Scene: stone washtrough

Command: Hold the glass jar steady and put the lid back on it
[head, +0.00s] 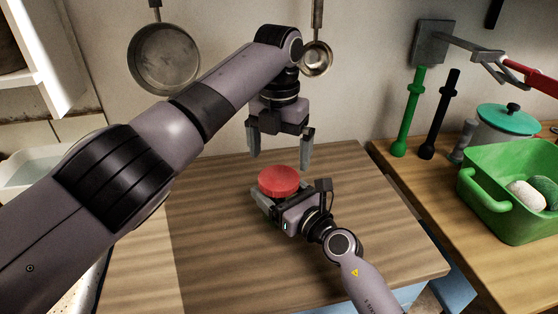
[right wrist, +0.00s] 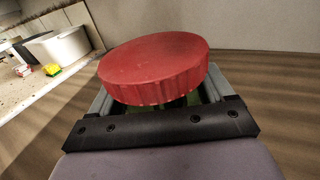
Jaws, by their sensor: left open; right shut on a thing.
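The round red lid (head: 278,181) sits just above the jaws of my right gripper (head: 279,197), over the wooden counter. In the right wrist view the lid (right wrist: 155,68) fills the space over the fingers. The glass jar (right wrist: 190,99) is almost wholly hidden under the lid; only a small greenish, clear-looking patch shows between the fingers, which are shut on it. I cannot tell whether the lid is fully seated. My left gripper (head: 279,157) is open and empty above and behind the lid, fingers pointing down, apart from it.
The wooden counter (head: 215,240) is clear around the jar. On the right, a second counter holds a green basin (head: 515,215) and a pot with a teal lid (head: 505,120). Pans (head: 163,60) hang on the wall behind. A white tub (right wrist: 60,45) shows in the right wrist view.

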